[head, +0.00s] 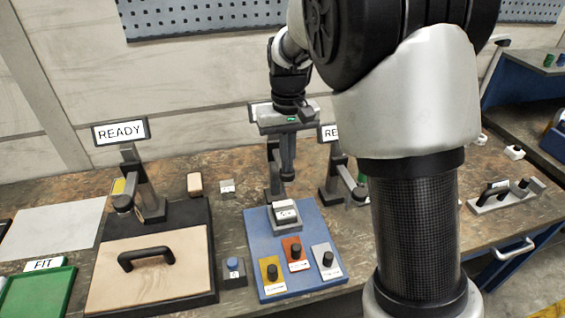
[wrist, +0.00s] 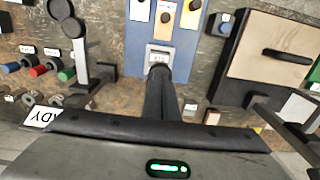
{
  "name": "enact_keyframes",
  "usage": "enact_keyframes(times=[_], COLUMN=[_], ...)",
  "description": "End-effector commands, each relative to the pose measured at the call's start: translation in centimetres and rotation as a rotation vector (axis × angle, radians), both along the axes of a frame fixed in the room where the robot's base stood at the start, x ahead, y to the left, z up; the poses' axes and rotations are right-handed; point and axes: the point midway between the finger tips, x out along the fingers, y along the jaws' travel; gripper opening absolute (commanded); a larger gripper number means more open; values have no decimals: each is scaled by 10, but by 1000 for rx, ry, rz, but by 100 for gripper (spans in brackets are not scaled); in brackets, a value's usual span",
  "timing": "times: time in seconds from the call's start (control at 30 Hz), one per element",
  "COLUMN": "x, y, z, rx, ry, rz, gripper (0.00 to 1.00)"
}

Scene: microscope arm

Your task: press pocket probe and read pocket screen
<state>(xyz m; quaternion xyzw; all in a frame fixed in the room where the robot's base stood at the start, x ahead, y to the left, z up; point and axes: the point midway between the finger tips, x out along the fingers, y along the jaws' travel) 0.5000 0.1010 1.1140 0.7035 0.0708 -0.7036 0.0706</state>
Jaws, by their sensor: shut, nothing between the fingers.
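My gripper (head: 288,178) is shut and empty, pointing down just above a pale grey block (head: 285,213) at the back of a blue board (head: 265,235). In the wrist view the fingertips (wrist: 158,72) lie close to that block (wrist: 160,50); I cannot tell whether they touch. The block bears a white label too small to read, so I cannot tell whether it is the pocket probe. A screen (head: 253,113) behind the board is almost wholly hidden by my gripper, and its text cannot be read.
The left screen (head: 120,132) reads READY; the right screen (head: 330,132) shows only "RE" beside my arm. Yellow, orange and grey plates with black knobs lie on the board's front. A wooden lid (head: 150,285) with a black handle is left. A green tray (head: 45,295) is far left.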

Motion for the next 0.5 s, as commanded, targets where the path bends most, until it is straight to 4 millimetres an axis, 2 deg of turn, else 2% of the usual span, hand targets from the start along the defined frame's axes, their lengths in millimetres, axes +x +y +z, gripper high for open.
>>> enact_keyframes(times=[0.5], x=[0], y=[-1], z=[-29], rx=[-1], ry=[1], rz=[-1], gripper=[0])
